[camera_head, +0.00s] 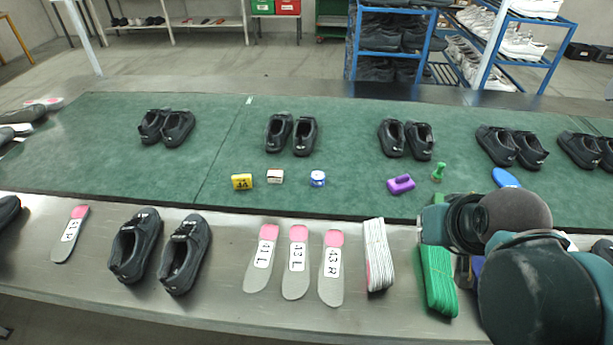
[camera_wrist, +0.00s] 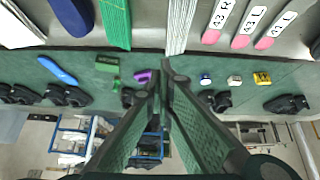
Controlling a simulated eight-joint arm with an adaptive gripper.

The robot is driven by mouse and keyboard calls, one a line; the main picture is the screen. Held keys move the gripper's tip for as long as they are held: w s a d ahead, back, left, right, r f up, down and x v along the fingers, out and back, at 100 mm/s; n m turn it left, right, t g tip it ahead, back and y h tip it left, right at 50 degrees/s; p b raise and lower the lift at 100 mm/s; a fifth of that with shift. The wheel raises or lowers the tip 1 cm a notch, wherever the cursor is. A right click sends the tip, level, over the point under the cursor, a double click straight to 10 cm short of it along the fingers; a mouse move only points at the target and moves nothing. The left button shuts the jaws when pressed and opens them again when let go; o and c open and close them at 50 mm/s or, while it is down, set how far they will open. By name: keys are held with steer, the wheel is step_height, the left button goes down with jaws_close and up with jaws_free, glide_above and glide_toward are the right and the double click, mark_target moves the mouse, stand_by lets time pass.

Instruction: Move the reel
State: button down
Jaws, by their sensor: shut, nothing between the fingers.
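A small blue and white round thing, which looks like the reel (camera_head: 317,179), stands on the green mat (camera_head: 222,150) near its front edge. It sits between a small white box (camera_head: 275,176) and a purple object (camera_head: 400,184). The reel also shows in the wrist view (camera_wrist: 206,79), right of my gripper (camera_wrist: 166,66), with a gap between them. My gripper is shut and empty, its fingers together. In the head view my arm comes in at the lower right, and the fingertips cannot be made out there.
A yellow box (camera_head: 242,181) lies left of the white box. A green pawn-like piece (camera_head: 438,172) and pairs of black shoes (camera_head: 291,134) stand on the mat. Loose insoles (camera_head: 296,262), a white stack (camera_head: 378,254) and a green stack (camera_head: 437,275) lie on the front metal table.

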steer(key=w+a+r+n+g+p, duration=0.15)
steer(key=w+a+n, duration=0.45)
steer(key=w, duration=0.8)
steer(key=w+a+r+n+g+p, duration=0.1)
steer(key=w+a+r+n+g, duration=0.15)
steer(key=w+a, duration=0.8)
steer(key=w+a+f+n+g+p, duration=0.2)
steer(key=w+a+f+n, duration=0.7)
steer(key=w+a+f, duration=1)
steer(key=shift+w+f+g+p, duration=0.35)
steer(key=shift+w+f+g, duration=0.2)
steer(key=shift+f, duration=0.95)
steer(key=shift+a, duration=0.1)
steer(key=shift+f, duration=0.15)
